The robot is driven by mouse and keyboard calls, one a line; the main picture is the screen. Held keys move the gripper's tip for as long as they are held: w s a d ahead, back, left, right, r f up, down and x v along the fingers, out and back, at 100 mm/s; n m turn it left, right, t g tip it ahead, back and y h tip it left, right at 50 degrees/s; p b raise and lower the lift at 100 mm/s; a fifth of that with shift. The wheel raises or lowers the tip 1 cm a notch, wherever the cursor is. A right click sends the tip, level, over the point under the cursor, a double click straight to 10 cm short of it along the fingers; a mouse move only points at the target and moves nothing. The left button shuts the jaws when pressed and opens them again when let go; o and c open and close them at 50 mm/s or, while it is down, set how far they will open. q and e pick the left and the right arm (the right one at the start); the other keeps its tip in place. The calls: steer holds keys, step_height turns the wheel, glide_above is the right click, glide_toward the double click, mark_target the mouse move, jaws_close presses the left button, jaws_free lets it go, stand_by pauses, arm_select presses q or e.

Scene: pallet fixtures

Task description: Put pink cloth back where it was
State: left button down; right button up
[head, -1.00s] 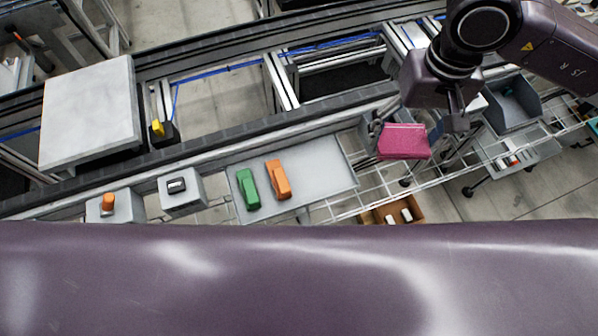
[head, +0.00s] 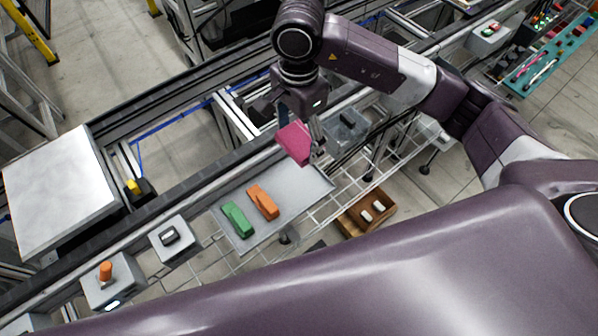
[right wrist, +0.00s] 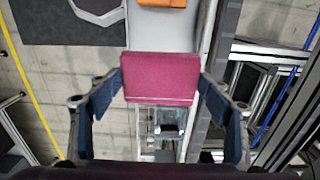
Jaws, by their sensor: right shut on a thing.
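The pink cloth (head: 294,143) is a folded, flat magenta piece. My right gripper (head: 299,133) is shut on it and holds it above the far right end of the grey tray (head: 300,190). In the right wrist view the cloth (right wrist: 160,78) sits between the two blue-padded fingers of my right gripper (right wrist: 162,88). I cannot tell its exact height above the tray. My left gripper is not in view.
A green block (head: 237,219) and an orange block (head: 263,202) lie on the tray's left part; its right part is bare. A brown box (head: 366,212) with white pieces stands below the wire rack. A grey box with a dark switch (head: 170,236) and an orange-button box (head: 106,272) are left.

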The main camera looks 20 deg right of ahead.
step_height(320, 180, down, 5)
steer(key=p, duration=0.3)
glide_above(300, 180)
step_height(300, 180, down, 6)
steer(key=shift+f, duration=0.15)
steer(key=shift+a+f, duration=0.1)
steer(key=shift+f, duration=0.2)
step_height(300, 180, down, 4)
steer(key=shift+f+p, duration=0.1)
steer(key=shift+p, duration=0.45)
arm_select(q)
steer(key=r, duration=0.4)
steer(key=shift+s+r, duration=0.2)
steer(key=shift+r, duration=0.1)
arm_select(e)
steer(key=shift+f+b, duration=0.25)
steer(key=shift+b, duration=0.1)
steer(key=o, duration=1.1)
steer(key=shift+r, duration=0.1)
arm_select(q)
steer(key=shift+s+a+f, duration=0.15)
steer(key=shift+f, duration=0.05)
